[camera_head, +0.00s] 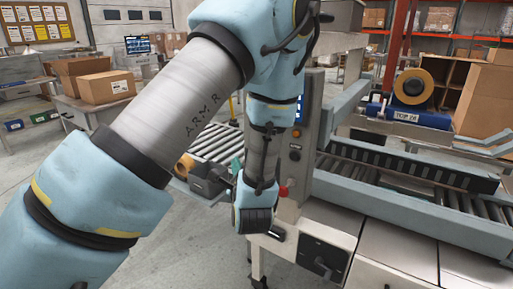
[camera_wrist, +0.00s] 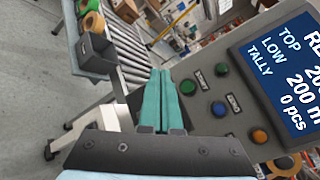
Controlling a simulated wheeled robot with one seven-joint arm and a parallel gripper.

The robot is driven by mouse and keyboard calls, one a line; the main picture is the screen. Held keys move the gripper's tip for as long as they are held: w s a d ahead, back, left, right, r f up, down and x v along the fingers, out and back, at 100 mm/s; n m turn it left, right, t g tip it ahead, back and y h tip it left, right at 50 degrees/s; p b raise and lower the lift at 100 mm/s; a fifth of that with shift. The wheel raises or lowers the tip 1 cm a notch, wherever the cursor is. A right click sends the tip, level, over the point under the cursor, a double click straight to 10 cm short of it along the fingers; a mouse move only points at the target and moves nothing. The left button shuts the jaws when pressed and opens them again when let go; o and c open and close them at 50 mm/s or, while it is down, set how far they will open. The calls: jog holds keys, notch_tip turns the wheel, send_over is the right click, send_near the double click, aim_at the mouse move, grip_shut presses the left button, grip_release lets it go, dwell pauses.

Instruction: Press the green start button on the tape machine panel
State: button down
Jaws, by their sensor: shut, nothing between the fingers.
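The tape machine's control panel (camera_wrist: 235,90) fills the right of the wrist view, tilted, with a lit blue screen (camera_wrist: 285,70) reading "TOP", "LOW", "TALLY". A green button (camera_wrist: 188,87) sits nearest my fingers, beside a small label too blurred to read surely. Another greenish button (camera_wrist: 221,69), a blue button (camera_wrist: 218,108) and an orange button (camera_wrist: 260,136) are around it. My gripper (camera_wrist: 158,75) is shut and empty, its teal fingertips just left of the nearest green button, seemingly apart from it. In the head view my arm partly hides the panel column (camera_head: 309,125).
A red knob (camera_head: 283,192) sticks out low on the column. A roller conveyor (camera_head: 212,143) with a dark tape dispenser (camera_head: 205,184) lies left of it. The machine's bed (camera_head: 400,205) extends right. Open floor lies front left.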

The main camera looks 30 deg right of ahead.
jog(key=w+d, duration=0.4)
jog(key=d, duration=0.3)
jog(key=shift+d, duration=0.15)
jog(key=shift+w+d, duration=0.1)
dwell(2.0)
jog(key=shift+w+d+p, duration=0.1)
jog(key=shift+d+p, duration=0.15)
jog(key=shift+p, duration=0.1)
jog(key=shift+w+d, duration=0.25)
jog(key=shift+d, duration=0.1)
dwell(0.6)
dwell(0.3)
jog(key=shift+s+a+p, duration=0.35)
jog(key=shift+s+a, duration=0.1)
jog(key=shift+a, duration=0.25)
jog(key=shift+a, duration=0.1)
jog(key=shift+s+a+p, duration=0.1)
jog(key=shift+s+a, duration=0.3)
jog(key=shift+a, duration=0.3)
jog(key=shift+s+a+p, duration=0.15)
jog(key=shift+s+a, duration=0.25)
jog(key=shift+a, duration=0.3)
jog(key=shift+s+a+p, duration=0.1)
jog(key=shift+s+a, duration=0.3)
jog(key=shift+a, duration=0.3)
